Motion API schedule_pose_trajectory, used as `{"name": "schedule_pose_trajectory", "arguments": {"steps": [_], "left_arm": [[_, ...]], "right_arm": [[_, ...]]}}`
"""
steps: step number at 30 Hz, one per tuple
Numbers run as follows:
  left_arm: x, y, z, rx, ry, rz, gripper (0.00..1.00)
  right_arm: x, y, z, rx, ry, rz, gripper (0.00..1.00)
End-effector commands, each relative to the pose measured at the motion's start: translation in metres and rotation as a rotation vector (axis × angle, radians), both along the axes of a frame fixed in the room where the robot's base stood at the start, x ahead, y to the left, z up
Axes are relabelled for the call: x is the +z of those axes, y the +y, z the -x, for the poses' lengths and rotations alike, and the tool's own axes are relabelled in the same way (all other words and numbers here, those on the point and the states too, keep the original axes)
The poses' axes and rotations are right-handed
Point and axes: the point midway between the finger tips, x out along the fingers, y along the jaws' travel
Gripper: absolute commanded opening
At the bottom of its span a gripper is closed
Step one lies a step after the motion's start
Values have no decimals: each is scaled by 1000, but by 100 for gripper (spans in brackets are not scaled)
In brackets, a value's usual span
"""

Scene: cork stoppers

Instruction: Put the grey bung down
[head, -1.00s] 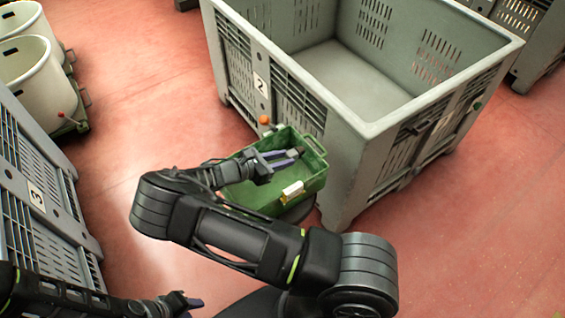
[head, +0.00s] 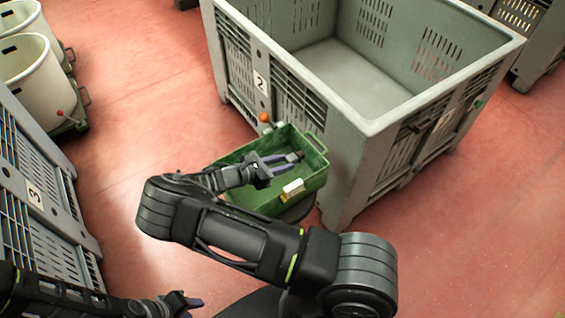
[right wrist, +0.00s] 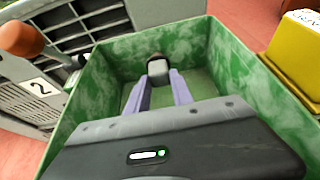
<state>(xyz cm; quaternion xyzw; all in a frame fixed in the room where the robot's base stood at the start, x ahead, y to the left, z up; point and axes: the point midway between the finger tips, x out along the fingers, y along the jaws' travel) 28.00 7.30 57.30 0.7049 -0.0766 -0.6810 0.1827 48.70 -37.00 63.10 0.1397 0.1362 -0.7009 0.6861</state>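The grey bung (right wrist: 158,69) shows in the right wrist view between the tips of my right gripper (right wrist: 159,82), with a pale grey face and a darker top. My right gripper (head: 289,160) is shut on it, with its purple fingers inside the green crate (head: 315,172). In the head view the bung (head: 295,156) is small and dark. I cannot tell whether it touches the crate floor. My left gripper (head: 192,302) is at the bottom left, away from the crate; its finger gap is not clear.
A large grey bin marked 2 (head: 365,125) stands right behind the green crate. Another grey bin (head: 35,195) and white tubs (head: 35,75) stand left, with open red floor between.

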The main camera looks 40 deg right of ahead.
Motion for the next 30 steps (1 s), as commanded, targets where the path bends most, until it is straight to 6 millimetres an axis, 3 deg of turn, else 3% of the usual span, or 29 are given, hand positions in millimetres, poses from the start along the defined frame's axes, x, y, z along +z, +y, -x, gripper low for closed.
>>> {"name": "schedule_pose_trajectory", "arguments": {"steps": [7, 16, 21, 30], "left_arm": [[0, 0, 0, 0, 0, 0, 35], [2, 0, 0, 0, 0, 0, 35], [16, 0, 0, 0, 1, 0, 35], [4, 0, 0, 0, 1, 0, 35]], "right_arm": [[0, 0, 0, 0, 0, 0, 48], [3, 0, 0, 1, 0, 0, 48], [17, 0, 0, 1, 0, 1, 48], [33, 54, -2, 2, -2, -3, 48]]}}
